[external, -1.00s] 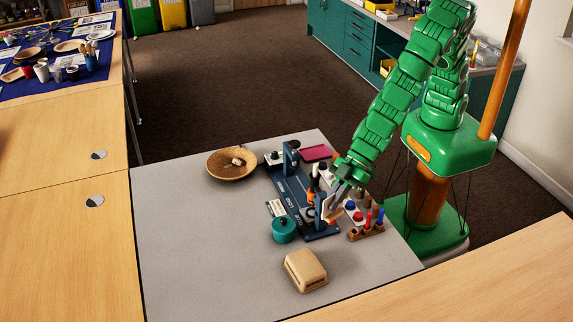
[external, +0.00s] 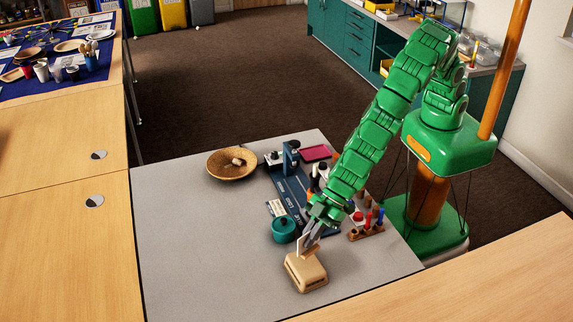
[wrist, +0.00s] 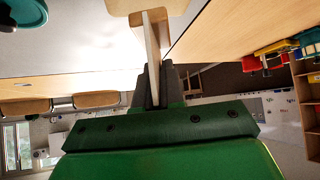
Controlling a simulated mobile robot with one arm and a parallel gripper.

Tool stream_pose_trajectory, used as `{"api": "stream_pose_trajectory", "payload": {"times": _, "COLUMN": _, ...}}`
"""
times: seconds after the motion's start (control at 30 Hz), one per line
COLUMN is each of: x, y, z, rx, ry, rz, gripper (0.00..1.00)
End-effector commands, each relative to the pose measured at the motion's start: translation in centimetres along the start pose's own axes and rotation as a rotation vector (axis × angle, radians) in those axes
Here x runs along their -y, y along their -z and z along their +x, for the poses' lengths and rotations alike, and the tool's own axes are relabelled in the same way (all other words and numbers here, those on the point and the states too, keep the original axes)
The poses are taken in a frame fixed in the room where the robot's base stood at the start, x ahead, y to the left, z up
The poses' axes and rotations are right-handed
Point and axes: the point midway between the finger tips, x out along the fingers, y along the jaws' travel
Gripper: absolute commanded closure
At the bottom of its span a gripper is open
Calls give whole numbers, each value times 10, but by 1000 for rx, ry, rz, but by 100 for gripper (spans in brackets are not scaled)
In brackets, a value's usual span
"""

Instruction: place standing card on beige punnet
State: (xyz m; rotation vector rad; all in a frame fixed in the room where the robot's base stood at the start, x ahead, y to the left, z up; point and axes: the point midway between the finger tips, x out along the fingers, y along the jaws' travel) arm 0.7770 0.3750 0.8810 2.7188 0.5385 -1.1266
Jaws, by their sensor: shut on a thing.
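The beige punnet (external: 310,279) sits near the front of the grey table, with what looks like its closed face up. My gripper (external: 310,238) is over its back edge, pointing down, shut on the standing card (external: 300,246). The card is a thin pale piece held roughly upright. In the wrist view, the card (wrist: 152,45) shows edge-on between my fingers (wrist: 158,85), with a beige part of the punnet (wrist: 122,6) at the top. I cannot tell whether the card touches the punnet.
A teal lidded pot (external: 283,229) stands just behind and left of the punnet. A dark blue board (external: 290,190) with several items is behind it, and a wooden rack of pegs (external: 366,232) is to the right. A wicker bowl (external: 232,174) is farther back. The table's left front is clear.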

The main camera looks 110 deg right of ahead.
Motion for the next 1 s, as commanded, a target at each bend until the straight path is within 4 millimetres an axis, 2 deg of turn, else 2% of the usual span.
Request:
{"api": "stream_pose_trajectory", "payload": {"times": 0.37, "x": 1, "y": -2, "z": 16, "rx": 1, "ry": 1, "rz": 0, "gripper": 100}}
{"api": "stream_pose_trajectory", "payload": {"times": 0.67, "x": 2, "y": -20, "z": 34, "rx": -2, "ry": 2, "rz": -2, "gripper": 100}}
{"api": "stream_pose_trajectory", "payload": {"times": 1.0, "x": 2, "y": -22, "z": 36, "rx": -1, "ry": 2, "rz": 0, "gripper": 100}}
